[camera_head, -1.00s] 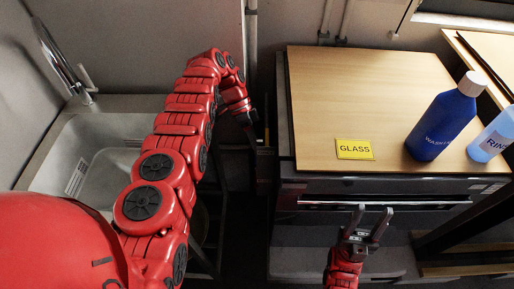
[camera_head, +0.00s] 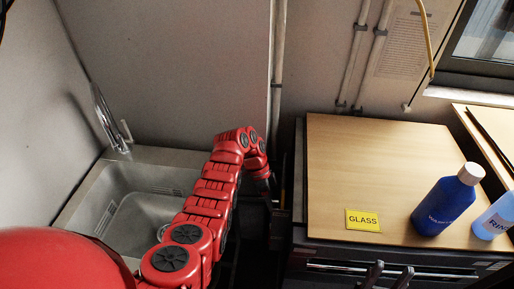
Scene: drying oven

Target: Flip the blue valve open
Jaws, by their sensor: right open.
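I cannot make out a blue valve in this view. My left arm reaches up past the sink, and its end (camera_head: 272,203) is dark and partly hidden between the sink and the oven bench. I cannot tell whether that gripper is open or shut. My right gripper (camera_head: 389,270) shows at the bottom edge, in front of the dark oven front (camera_head: 330,272). Its two fingers stand apart with nothing between them.
A wooden board (camera_head: 375,170) tops the oven, with a yellow GLASS label (camera_head: 363,220), a blue bottle (camera_head: 440,208) and a light-blue bottle (camera_head: 494,219). A grey sink (camera_head: 140,205) is at left. Pipes (camera_head: 358,60) and a yellow hose (camera_head: 428,40) run along the wall.

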